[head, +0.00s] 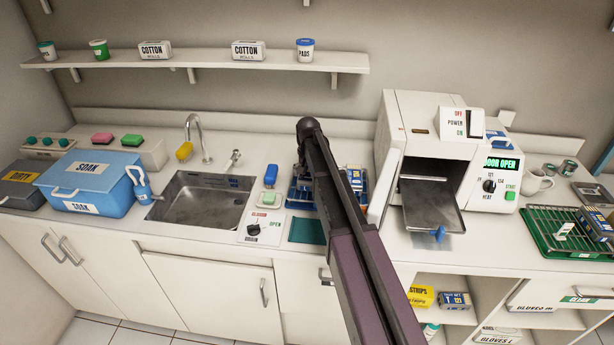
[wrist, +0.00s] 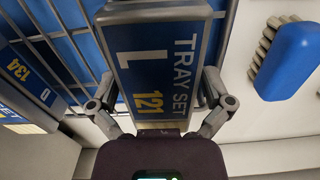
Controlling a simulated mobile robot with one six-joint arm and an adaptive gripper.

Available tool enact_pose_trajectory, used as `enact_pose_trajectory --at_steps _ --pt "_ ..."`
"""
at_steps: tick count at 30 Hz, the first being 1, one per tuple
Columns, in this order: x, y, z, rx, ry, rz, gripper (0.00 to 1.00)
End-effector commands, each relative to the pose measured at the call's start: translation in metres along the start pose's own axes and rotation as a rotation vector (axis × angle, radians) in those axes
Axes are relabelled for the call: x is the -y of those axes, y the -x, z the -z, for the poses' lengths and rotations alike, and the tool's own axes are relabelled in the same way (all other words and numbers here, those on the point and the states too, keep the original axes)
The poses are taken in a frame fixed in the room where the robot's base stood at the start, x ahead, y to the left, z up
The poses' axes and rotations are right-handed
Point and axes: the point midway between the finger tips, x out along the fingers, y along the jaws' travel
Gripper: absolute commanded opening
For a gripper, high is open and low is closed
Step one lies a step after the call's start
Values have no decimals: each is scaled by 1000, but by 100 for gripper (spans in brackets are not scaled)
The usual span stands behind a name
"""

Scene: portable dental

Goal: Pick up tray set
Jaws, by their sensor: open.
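A tray set marked L 121 (wrist: 160,62), a dark grey case with a blue label, fills the middle of the wrist view. My gripper (wrist: 160,108) is open, with one finger on each side of its near end. I cannot tell whether the fingers touch it. A second tray set marked D 134 (wrist: 25,80) lies to the left in the wrist view. In the head view my arm covers most of the gripper and the L 121 set. Blue-labelled cases (head: 356,179) show just right of the arm, by a blue rack (head: 299,196).
A blue brush (wrist: 283,60) lies right of the gripper in the wrist view. In the head view, a sink (head: 205,200) is to the left. A steriliser with its door open (head: 432,205) stands close on the right, and a green rack (head: 545,238) lies beyond it.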

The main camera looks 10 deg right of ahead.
Motion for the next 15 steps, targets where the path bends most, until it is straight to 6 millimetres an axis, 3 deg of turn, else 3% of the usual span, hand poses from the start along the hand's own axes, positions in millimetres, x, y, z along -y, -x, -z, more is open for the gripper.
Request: enact_pose_trajectory --at_steps 4,12,15 --pt "0 0 0 0 0 0 100" --pt "0 0 0 0 0 0 20" --pt "0 0 0 0 0 0 17"
